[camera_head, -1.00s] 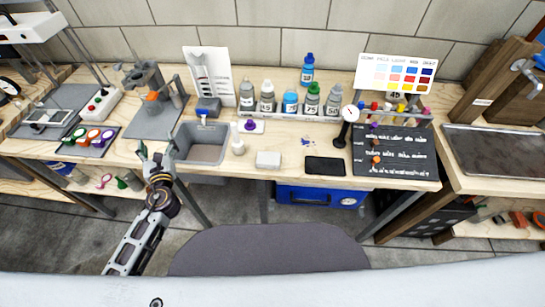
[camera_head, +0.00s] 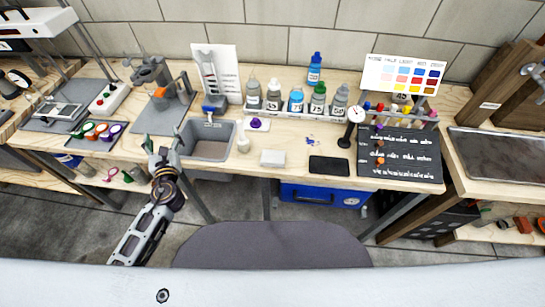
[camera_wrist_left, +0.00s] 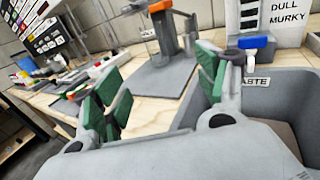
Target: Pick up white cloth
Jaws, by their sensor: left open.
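A small white folded pad, which looks like the white cloth (camera_head: 272,158), lies flat on the wooden bench right of the grey sink basin (camera_head: 211,150). My left gripper (camera_head: 163,149) is at the bench's front edge, just left of the basin. It is open and empty, well to the left of the cloth. In the left wrist view my left gripper (camera_wrist_left: 160,92) shows two spread fingers with green pads and nothing between them. The cloth does not show in that view. My right gripper is not in view.
A small white bottle (camera_head: 243,145) stands between basin and cloth. A black slab (camera_head: 329,166) lies right of the cloth. Several bottles stand in a rack (camera_head: 293,117) behind it. The bench (camera_head: 290,180) is clear in front of the cloth. A dark rounded seat (camera_head: 270,245) stands before the bench.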

